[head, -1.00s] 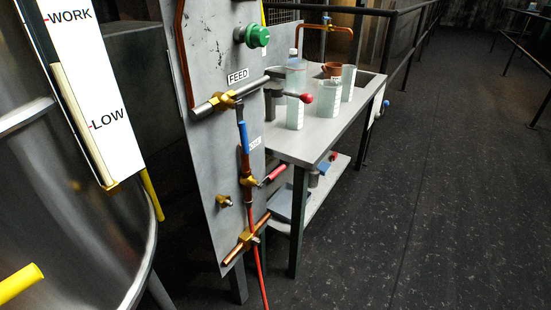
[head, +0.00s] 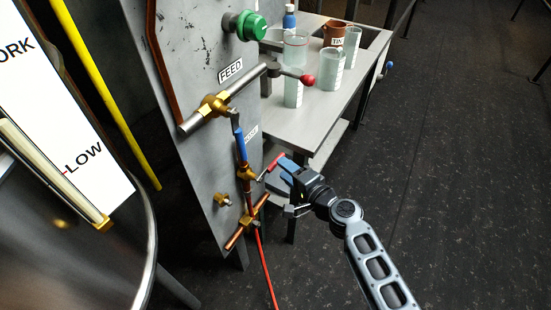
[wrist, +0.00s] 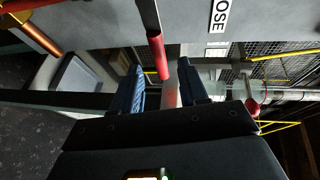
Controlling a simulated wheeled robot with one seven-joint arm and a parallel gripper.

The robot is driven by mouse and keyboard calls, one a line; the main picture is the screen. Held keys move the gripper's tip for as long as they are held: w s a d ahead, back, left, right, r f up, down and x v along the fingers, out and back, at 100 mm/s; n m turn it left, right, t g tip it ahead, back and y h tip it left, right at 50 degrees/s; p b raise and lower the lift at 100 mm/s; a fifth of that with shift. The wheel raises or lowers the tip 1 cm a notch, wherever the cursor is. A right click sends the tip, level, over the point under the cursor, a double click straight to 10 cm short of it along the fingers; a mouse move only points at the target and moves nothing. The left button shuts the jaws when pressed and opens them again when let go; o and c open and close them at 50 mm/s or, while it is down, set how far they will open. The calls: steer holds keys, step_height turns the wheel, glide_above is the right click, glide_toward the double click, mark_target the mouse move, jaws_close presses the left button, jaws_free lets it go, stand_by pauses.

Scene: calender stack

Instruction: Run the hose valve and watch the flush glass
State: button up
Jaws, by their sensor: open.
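The hose valve has a brass body (head: 250,174) low on the grey panel and a red-sleeved lever (head: 275,162) pointing right. My gripper (head: 284,168) is at this lever in the head view. In the wrist view the red lever (wrist: 157,54) reaches between the two blue fingers of my open gripper (wrist: 161,82); a gap shows on each side. A red hose (head: 262,265) hangs below the valve. A partly hidden label ending "OSE" (wrist: 218,16) is on the panel. A pale gauge glass (head: 50,172) stands beside WORK and LOW marks; I cannot tell if it is the flush glass.
A FEED valve (head: 215,104) with a blue-sleeved lever (head: 241,144) sits above. A red ball-ended lever (head: 307,80) juts out over the grey bench (head: 325,108), which holds clear vessels and a brown tin (head: 333,32). The floor at right is clear.

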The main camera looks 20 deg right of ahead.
steer(key=shift+x, duration=2.55)
steer(key=shift+c, duration=0.3)
jaws_close()
steer(key=shift+b, duration=0.3)
